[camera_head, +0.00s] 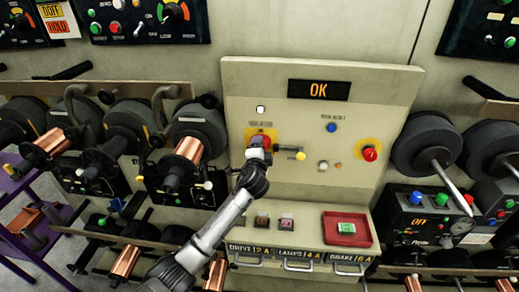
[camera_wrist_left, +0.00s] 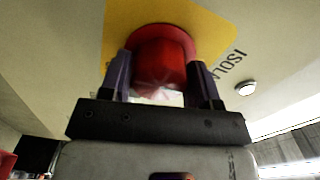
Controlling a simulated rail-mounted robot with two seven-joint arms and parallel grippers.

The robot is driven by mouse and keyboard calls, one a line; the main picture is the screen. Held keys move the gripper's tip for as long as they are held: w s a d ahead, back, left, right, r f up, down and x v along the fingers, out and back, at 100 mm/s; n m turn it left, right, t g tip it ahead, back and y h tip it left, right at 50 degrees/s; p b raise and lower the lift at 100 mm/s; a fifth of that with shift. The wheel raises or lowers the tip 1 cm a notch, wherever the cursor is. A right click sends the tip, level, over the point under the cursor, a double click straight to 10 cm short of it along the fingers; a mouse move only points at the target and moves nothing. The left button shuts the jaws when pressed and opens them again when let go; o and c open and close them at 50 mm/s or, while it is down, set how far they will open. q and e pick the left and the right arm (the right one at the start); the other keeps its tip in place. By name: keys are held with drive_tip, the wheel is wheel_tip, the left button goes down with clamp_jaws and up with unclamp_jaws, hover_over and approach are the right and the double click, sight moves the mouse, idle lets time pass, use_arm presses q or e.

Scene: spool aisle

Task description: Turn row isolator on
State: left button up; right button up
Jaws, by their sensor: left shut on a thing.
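The isolator knob (camera_head: 261,140) is red on a yellow plate, at the left of the pale control panel (camera_head: 235,110). In the left wrist view the knob (camera_wrist_left: 160,60) stands between the two dark fingers of my left gripper (camera_wrist_left: 162,74), with the letters "ISOLA" printed beside the yellow plate. My left gripper (camera_head: 259,153) is shut on the knob in the head view and hides part of it. My right gripper is not in view.
Right of the knob are a yellow-tipped lever (camera_head: 299,155), a blue button (camera_head: 331,128) and another red knob (camera_head: 370,153) on yellow. Below, a ledge has a red tray (camera_head: 347,241) with a green item. Spools with copper wire (camera_head: 188,149) stick out on the left, black spools (camera_head: 427,142) on the right.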

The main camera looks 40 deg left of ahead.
use_arm(q)
drive_tip(key=o, duration=0.6)
drive_tip(key=shift+o, duration=0.2)
drive_tip(key=v, duration=1.4)
